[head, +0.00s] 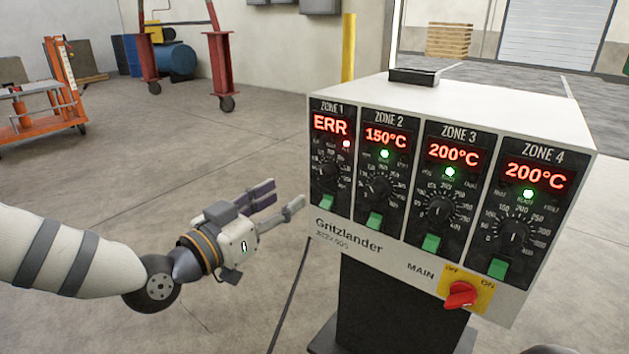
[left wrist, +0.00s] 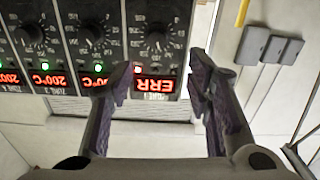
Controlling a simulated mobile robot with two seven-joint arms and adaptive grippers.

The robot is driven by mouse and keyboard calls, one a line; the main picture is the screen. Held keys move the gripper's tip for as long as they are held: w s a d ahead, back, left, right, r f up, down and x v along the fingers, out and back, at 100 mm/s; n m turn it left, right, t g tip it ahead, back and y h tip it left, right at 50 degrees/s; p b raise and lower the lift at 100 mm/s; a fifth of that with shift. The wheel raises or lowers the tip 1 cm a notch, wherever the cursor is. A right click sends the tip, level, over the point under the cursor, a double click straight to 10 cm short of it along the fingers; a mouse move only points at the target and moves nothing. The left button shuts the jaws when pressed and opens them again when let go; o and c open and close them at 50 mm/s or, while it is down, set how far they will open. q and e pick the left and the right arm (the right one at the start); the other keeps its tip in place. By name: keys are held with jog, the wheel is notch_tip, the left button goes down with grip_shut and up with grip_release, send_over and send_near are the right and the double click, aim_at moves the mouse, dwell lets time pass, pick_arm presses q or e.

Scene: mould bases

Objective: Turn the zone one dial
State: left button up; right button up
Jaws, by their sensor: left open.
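The zone one dial (head: 327,171) is a dark round knob on the leftmost panel of the white controller box (head: 335,238). Above it, the zone one display (head: 330,123) reads ERR, with a red light lit beside the dial. My left gripper (head: 287,196) is open and empty, left of and apart from the panel, its fingers pointing towards it. In the left wrist view the picture is upside down. The zone one dial (left wrist: 153,30) shows there ahead of the open fingers of my left gripper (left wrist: 162,78), between their lines. My right gripper is not seen.
Zones two, three and four sit to the right, reading 150°C, 200°C and 200°C with green lights. Green switches sit under the dials. A red main switch (head: 460,295) sticks out at the lower right.

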aim_at(322, 175)
pick_arm(q)
jog(key=b+x, duration=0.1)
jog(key=x, duration=0.4)
jog(key=b+x, duration=0.1)
jog(key=x, duration=0.4)
jog(key=shift+d+f, duration=0.2)
jog(key=shift+d, duration=0.1)
jog(key=shift+w+d+r, duration=0.1)
jog(key=shift+w+d, duration=0.05)
jog(key=shift+w, duration=0.05)
grip_shut()
